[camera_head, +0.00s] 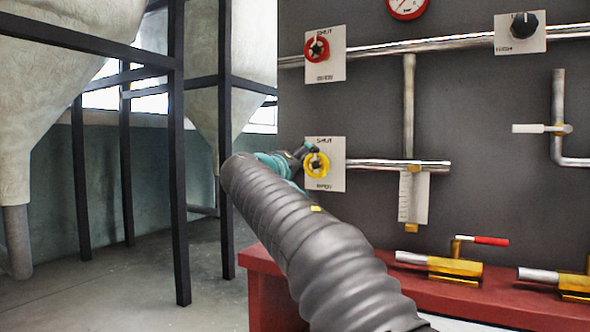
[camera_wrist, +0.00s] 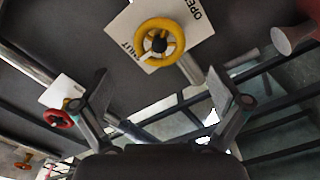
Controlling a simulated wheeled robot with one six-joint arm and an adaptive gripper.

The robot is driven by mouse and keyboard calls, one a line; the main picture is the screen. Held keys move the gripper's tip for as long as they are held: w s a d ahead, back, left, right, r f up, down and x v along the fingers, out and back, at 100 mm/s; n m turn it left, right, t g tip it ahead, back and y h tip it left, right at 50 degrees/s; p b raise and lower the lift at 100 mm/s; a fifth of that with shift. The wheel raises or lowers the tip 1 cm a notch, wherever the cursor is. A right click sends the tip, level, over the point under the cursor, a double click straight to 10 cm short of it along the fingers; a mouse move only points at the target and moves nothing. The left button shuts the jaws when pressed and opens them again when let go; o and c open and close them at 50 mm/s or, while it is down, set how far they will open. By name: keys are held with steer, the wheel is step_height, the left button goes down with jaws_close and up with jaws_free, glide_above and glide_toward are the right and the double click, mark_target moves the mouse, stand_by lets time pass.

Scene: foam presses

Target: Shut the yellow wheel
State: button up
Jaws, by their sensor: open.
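The yellow wheel (camera_head: 317,164) is mounted on a white plate (camera_head: 325,183) marked SHUT at the top, with a second word below. In the wrist view the yellow wheel (camera_wrist: 159,42) sits ahead of and between my fingers, with SHUT and OPEN printed on its plate (camera_wrist: 198,30). My gripper (camera_wrist: 172,95) is open, its two fingers spread wide and empty. The fingertips look apart from the wheel. In the head view my gripper (camera_head: 305,158) is at the wheel, partly hidden behind my arm.
A red wheel (camera_head: 317,48) on a similar plate is above the yellow one. Pipes (camera_head: 395,164) run along the dark panel, with a gauge (camera_head: 407,5) and a black knob (camera_head: 524,25). Brass valves (camera_head: 455,268) sit on the red ledge (camera_head: 262,262). Black posts (camera_head: 178,200) stand left.

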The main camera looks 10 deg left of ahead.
steer(key=v, duration=0.3)
steer(key=shift+s+a, duration=0.1)
steer(key=shift+s, duration=0.2)
